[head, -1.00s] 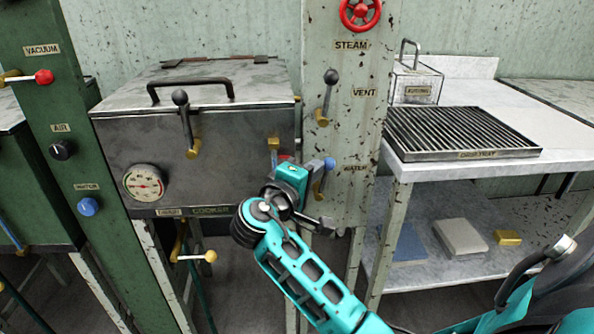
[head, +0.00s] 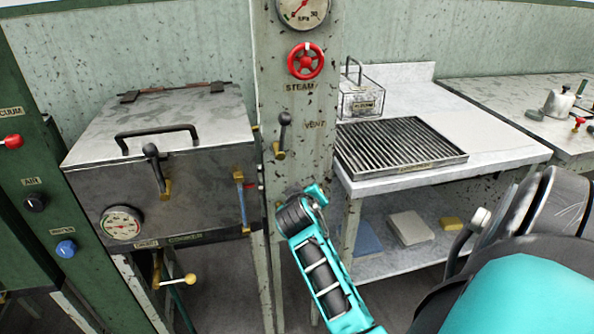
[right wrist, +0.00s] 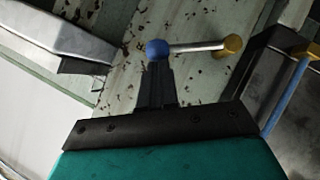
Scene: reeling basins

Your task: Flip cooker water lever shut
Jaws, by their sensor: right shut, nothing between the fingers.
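The cooker water lever shows in the right wrist view as a blue ball (right wrist: 157,49) on a silver rod (right wrist: 197,47). The rod runs to a brass pivot (right wrist: 232,44) on the chipped column. My right gripper (right wrist: 155,72) is shut and empty, its fingertips at the blue ball; I cannot tell whether they touch it. In the head view my right wrist covers the lever, so its ball and rod are hidden there. The cooker (head: 190,205) stands left of the column (head: 272,70). My left gripper is not in view.
The column also bears a red steam wheel (head: 306,61) and a black-knobbed vent lever (head: 284,132). A blue rod in brass fittings (head: 241,203) is on the cooker's right front. A table with a ribbed tray (head: 402,147) stands right of the column.

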